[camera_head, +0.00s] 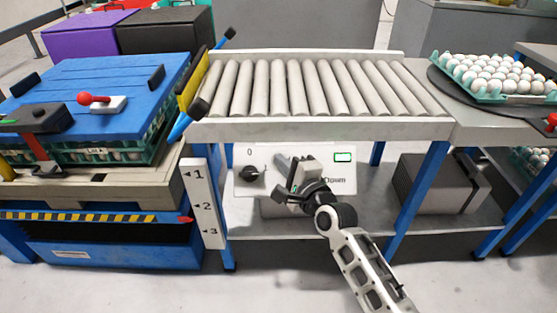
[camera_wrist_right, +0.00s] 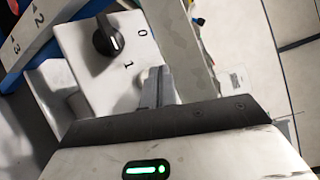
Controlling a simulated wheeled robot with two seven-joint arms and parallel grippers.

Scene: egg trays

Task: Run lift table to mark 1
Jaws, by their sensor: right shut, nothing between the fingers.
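The lift table (camera_head: 110,193) stands at the left, carrying a wooden pallet and egg trays. Its red pointer (camera_head: 187,219) lies between marks 2 and 3 on the white scale (camera_head: 205,190), which also shows in the right wrist view (camera_wrist_right: 28,32). The control box (camera_head: 240,186) has a black knob (camera_head: 252,174) that appears turned toward 1, a lit green display (camera_head: 342,157) and the word "Down". In the right wrist view the fingertips (camera_wrist_right: 158,82) are close to the panel; contact is unclear.
A roller conveyor (camera_head: 300,127) runs above the box, with blue legs below it. A tray of white eggs (camera_head: 495,95) sits on a turntable at the right. A blue lid (camera_head: 110,75) with a red-knobbed device covers the trays at the left.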

